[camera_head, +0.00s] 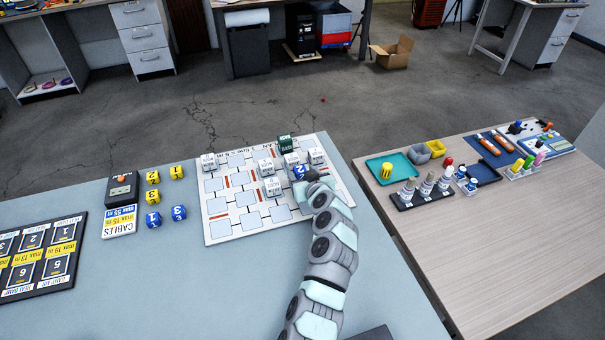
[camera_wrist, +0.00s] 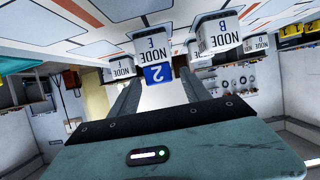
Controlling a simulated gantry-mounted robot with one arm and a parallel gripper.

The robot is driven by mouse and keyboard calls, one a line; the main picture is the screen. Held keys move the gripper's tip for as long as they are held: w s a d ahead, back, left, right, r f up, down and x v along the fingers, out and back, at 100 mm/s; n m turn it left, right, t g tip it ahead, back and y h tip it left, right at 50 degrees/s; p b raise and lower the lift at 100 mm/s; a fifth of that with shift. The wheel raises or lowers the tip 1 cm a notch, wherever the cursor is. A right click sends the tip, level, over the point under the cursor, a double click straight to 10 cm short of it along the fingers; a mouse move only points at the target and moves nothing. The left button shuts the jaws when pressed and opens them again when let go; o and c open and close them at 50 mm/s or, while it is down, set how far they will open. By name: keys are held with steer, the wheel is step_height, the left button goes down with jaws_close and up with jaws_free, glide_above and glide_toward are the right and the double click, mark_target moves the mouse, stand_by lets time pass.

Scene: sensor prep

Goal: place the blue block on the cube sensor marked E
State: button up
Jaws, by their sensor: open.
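The blue block (camera_wrist: 158,74), marked 2, sits against the top of the white cube marked NODE E (camera_wrist: 153,45) in the wrist view, which is upside down. It looks to rest on that cube. In the head view the blue block (camera_head: 299,171) shows at the tip of my arm, and its contact with the cube below is hard to make out. My gripper (camera_head: 309,178) is open, with one finger on each side of the block and a gap beside it in the wrist view.
The white board (camera_head: 221,228) carries other node cubes, including NODE B (camera_wrist: 217,36) close by, and a green block (camera_head: 285,143). Yellow and blue blocks (camera_head: 178,212) lie left of the board. A wooden side table (camera_head: 510,240) with trays stands at right.

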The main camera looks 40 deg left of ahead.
steer(key=shift+r, duration=0.3)
steer(key=p+v, duration=0.2)
steer(key=v, duration=1)
steer(key=shift+f, duration=0.2)
